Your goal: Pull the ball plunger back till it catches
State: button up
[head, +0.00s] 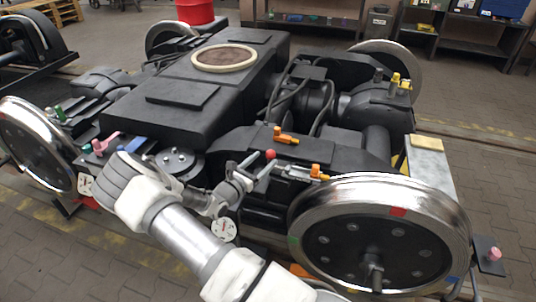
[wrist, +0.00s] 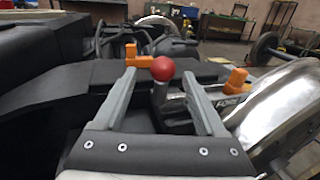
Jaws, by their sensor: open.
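The ball plunger has a red ball knob (head: 270,154) above the dark frame in front of the near wheel. My gripper (head: 258,160) is open at the ball. In the wrist view its two grey fingers (wrist: 158,73) stand one on each side of the ball, with gaps showing on both sides. How far the fingertips reach past the ball is hard to tell. The plunger's base is partly hidden.
Orange handles stand close by, one behind the ball (head: 285,136) and one to its right (head: 318,173). The large shiny wheel (head: 380,232) is close on the right. The bogie's dark box (head: 195,85) rises at the back left.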

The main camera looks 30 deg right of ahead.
jog(key=p+v, duration=0.2)
jog(key=v, duration=1.1)
jog(key=shift+s+a, duration=0.2)
jog(key=shift+a, duration=0.15)
jog(key=s+r+m+g+y, duration=0.75)
jog(key=s+r+m, duration=0.35)
jog(key=r+m, duration=0.35)
jog(key=s+a+r+m+t+y, duration=0.3)
jog(key=s+a+r+m+y, duration=0.15)
jog(key=s+r, duration=0.3)
jog(key=s+a+r+m+t+y, duration=0.3)
jog(key=s+a+r+y, duration=0.25)
jog(key=r, duration=0.35)
notch_tip(320, 180, up, 19)
jog(key=p, duration=1.9)
jog(key=shift+s+h+p, duration=0.25)
jog(key=shift+h+p, duration=0.05)
jog(key=shift+h, duration=0.15)
